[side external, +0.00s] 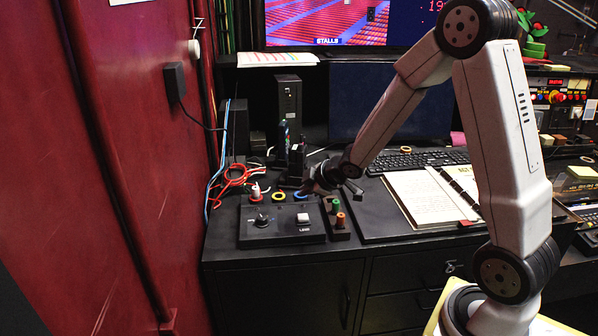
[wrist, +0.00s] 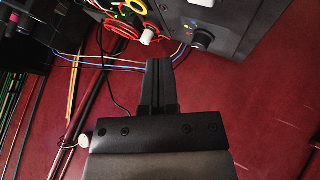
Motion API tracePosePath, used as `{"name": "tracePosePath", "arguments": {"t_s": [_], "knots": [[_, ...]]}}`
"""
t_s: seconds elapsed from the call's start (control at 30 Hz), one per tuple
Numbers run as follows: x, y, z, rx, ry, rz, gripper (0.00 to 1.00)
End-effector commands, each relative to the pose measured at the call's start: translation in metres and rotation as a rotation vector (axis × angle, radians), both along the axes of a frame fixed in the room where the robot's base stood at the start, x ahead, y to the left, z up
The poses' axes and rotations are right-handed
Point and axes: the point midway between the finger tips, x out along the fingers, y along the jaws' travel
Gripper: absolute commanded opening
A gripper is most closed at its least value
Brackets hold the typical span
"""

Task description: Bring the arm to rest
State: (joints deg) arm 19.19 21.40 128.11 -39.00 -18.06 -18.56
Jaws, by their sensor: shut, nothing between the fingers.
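My gripper (side external: 316,184) is low over the back right of a black cue box (side external: 283,231) on the dark desk. My gripper partly hides the box's back right corner. In the wrist view my gripper (wrist: 158,64) has its two fingers together with nothing between them.
Green and orange pegs (side external: 341,220) stand just right of the box. A red cable (side external: 236,178) and blue wire lie at its left. Bottles (side external: 283,141) stand behind. An open notebook (side external: 425,196) and keyboard (side external: 417,160) lie to the right. A red wall (side external: 120,170) bounds the left.

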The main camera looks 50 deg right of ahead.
Motion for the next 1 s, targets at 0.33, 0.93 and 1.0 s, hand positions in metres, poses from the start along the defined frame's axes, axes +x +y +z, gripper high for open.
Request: {"name": "tracePosePath", "arguments": {"t_s": [0.33, 0.93, 1.0], "knots": [[0.0, 0.0, 0.0, 0.0, 0.0, 0.0, 0.0], [-0.058, 0.048, 0.0, 0.167, 0.196, -0.277, 0.0], [-0.078, 0.062, -0.001, 0.216, 0.254, -0.352, 0.0]]}}
